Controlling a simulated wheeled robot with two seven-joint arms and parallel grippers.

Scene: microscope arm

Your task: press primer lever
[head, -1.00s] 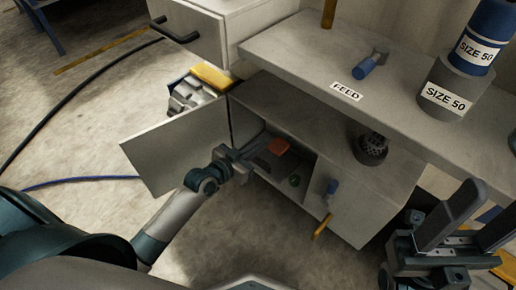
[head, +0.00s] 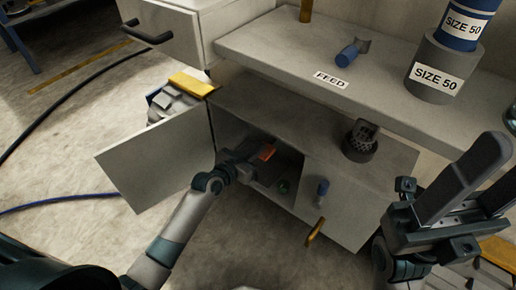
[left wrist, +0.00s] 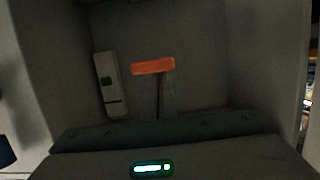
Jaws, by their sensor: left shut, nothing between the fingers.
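An orange-red bar (head: 267,152), which looks like the primer lever, is inside the open lower cabinet. It also shows in the left wrist view (left wrist: 153,66) as a flat orange bar against the dark interior. My left gripper (head: 254,157) reaches through the cabinet opening, close beside the bar. In the left wrist view its shut fingers (left wrist: 158,90) point inward, with their tips just below the bar; I cannot tell whether they touch it. Nothing is held. My right gripper (head: 492,165) is open and empty at the right, outside the cabinet.
The cabinet door (head: 157,165) stands open to the left. The shelf labelled FEED (head: 331,79) is above.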

